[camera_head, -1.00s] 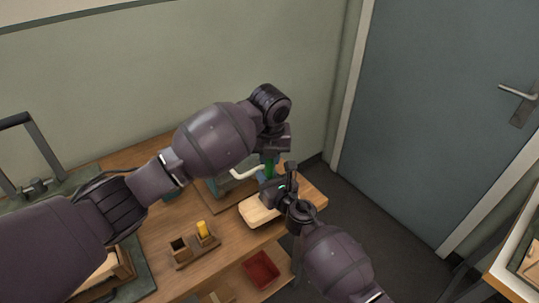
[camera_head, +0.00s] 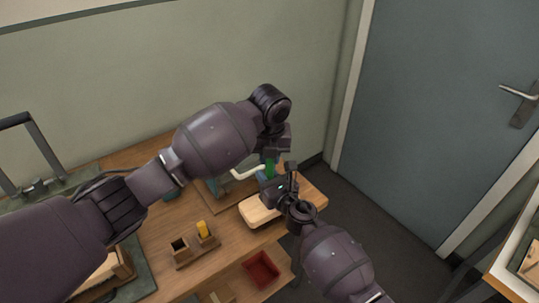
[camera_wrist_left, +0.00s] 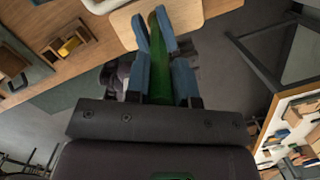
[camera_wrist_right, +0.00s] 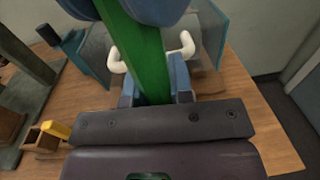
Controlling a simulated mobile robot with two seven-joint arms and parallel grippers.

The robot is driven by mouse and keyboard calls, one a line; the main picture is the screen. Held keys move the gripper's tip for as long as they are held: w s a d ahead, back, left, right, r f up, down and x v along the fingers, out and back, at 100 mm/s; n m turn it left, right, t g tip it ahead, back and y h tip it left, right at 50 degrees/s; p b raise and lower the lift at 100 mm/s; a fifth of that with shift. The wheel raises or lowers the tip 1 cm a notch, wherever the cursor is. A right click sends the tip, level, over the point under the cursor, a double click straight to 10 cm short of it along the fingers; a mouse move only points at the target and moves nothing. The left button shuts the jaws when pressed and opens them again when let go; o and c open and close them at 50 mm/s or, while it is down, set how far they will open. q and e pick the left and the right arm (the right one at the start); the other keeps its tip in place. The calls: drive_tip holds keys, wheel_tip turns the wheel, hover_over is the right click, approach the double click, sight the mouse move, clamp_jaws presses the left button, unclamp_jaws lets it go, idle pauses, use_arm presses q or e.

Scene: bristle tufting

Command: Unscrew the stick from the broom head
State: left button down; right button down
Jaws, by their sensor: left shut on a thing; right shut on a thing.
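The green stick (camera_head: 270,168) stands roughly upright between my two grippers, above the table's right end. My left gripper (camera_head: 271,157) is shut on its upper part; its blue fingers flank the stick (camera_wrist_left: 160,65) in the left wrist view. My right gripper (camera_head: 272,186) is shut on the stick lower down. In the right wrist view the stick (camera_wrist_right: 140,50) rises between its fingers. The pale wooden block (camera_head: 258,211), seemingly the broom head, lies on the table just left of and below my right gripper.
A white curved handle (camera_wrist_right: 185,47) with grey-blue panels stands close behind the stick. A small wooden holder with a yellow piece (camera_head: 202,231) is on the wooden table (camera_head: 222,250) at front left. A red bin (camera_head: 261,270) sits on the lower shelf.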

use_arm(q)
drive_tip(key=c, duration=1)
unclamp_jaws()
drive_tip(key=shift+o, duration=0.2)
